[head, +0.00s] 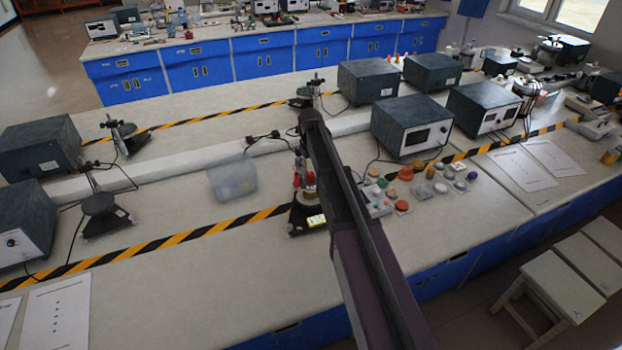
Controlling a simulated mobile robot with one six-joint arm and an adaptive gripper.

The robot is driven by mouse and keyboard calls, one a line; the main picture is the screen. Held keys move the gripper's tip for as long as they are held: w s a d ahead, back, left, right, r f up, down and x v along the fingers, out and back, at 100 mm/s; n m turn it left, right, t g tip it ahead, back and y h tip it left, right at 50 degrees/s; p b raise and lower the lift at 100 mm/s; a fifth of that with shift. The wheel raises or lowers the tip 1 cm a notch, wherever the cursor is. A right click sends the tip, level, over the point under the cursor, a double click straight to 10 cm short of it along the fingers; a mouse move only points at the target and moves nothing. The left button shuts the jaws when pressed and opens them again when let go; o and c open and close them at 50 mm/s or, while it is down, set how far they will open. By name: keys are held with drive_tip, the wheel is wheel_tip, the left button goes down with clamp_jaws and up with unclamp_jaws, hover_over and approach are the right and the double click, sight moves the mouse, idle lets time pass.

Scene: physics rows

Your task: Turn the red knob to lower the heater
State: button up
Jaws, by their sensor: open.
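My gripper (302,172) hangs from the far end of my arm, over a small black-based apparatus (302,222) with a lit yellow label. It is open, but small and partly hidden by my arm, so its fingers are hard to make out. Small red parts (310,178) show just above the apparatus; I cannot tell if one is the heater's red knob or if the gripper touches it. A group of coloured round pieces sits right of my arm, including a red one (402,206) and a larger orange-red one (405,173).
A translucent plastic box (233,180) stands left of the apparatus. A dark instrument box (411,125) stands to the right behind the coloured pieces. Black cables lie around the apparatus. The bench front left (200,285) is clear. White stools (548,290) stand at front right.

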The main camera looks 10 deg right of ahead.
sight(311, 174)
drive_tip(key=shift+f+b, duration=1.2)
drive_tip(key=shift+f, duration=0.3)
clamp_jaws()
drive_tip(key=shift+d, duration=0.15)
